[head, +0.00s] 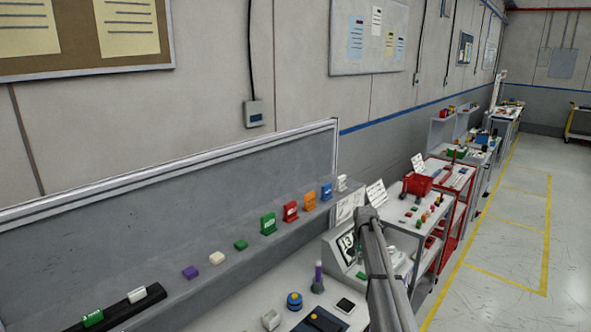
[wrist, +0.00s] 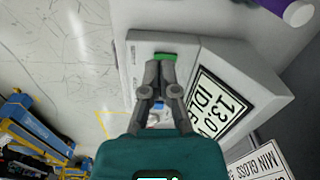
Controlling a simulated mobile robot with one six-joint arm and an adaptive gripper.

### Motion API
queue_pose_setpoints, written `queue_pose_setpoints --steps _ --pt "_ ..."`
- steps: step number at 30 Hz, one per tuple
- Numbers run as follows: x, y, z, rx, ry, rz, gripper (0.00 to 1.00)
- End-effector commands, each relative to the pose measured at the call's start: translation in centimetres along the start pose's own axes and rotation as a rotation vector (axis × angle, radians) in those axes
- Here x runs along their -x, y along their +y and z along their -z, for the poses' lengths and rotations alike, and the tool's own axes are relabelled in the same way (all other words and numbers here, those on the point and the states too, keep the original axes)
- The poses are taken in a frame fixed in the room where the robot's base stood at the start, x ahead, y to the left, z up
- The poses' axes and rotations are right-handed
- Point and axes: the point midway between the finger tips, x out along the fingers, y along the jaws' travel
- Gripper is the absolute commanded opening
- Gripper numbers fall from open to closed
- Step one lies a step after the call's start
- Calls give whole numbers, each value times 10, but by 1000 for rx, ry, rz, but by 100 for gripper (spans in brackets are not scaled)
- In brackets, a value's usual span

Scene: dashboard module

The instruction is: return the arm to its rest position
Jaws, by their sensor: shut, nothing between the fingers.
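My gripper (wrist: 162,68) is shut and empty in the wrist view. Its fingertips appear over the grey dashboard module (wrist: 137,42), close to a green part (wrist: 165,57) on it; I cannot tell whether they touch. In the head view the module (head: 336,246) stands on the bench, partly behind my arm (head: 378,262). The gripper's fingers cannot be made out in the head view.
Coloured blocks line the shelf (head: 190,285) behind. Floor at right is clear.

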Motion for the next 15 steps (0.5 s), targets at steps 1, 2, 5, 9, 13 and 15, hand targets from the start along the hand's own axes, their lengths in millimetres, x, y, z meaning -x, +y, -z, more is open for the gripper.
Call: queue_pose_setpoints --steps 1,2,5,9,13,15 --pt "-6 11 -30 31 0 -1 0" --pt "-8 15 -41 49 0 -2 0" --pt "-13 27 -80 115 -1 -4 0" --pt "-20 47 -133 205 -2 -7 0" --pt "-27 65 -182 291 -3 -10 0" --pt "-31 76 -208 336 -4 -11 0"
